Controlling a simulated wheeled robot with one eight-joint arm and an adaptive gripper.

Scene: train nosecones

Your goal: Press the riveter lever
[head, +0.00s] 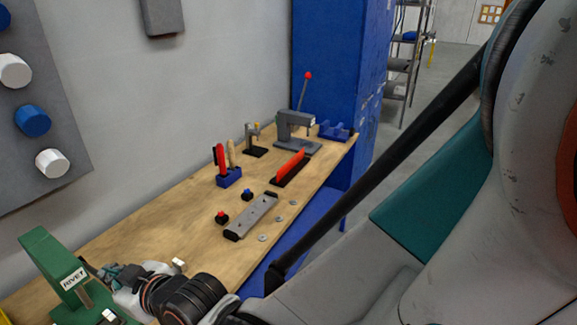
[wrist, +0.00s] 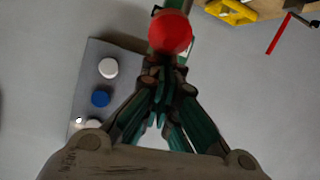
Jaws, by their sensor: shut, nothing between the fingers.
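The green riveter (head: 50,262), marked RIVET, stands on the near left end of the workbench in the head view. My gripper (head: 98,270) is just right of it, partly overlapping its edge in the picture. In the wrist view a round red knob (wrist: 170,33), apparently the riveter lever's end, is just beyond the fingertips, with a bit of green behind it. My gripper (wrist: 162,82) is shut and empty. Whether the fingertips touch the knob cannot be told. The rest of the lever is hidden.
The wooden workbench (head: 125,237) runs along the wall. It holds a grey plate (head: 252,216), a red-topped black block (head: 290,168), a blue tool holder (head: 229,178) and a grey press (head: 295,128) with its own red-knobbed lever. A wall panel (head: 62,125) with knobs hangs at left.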

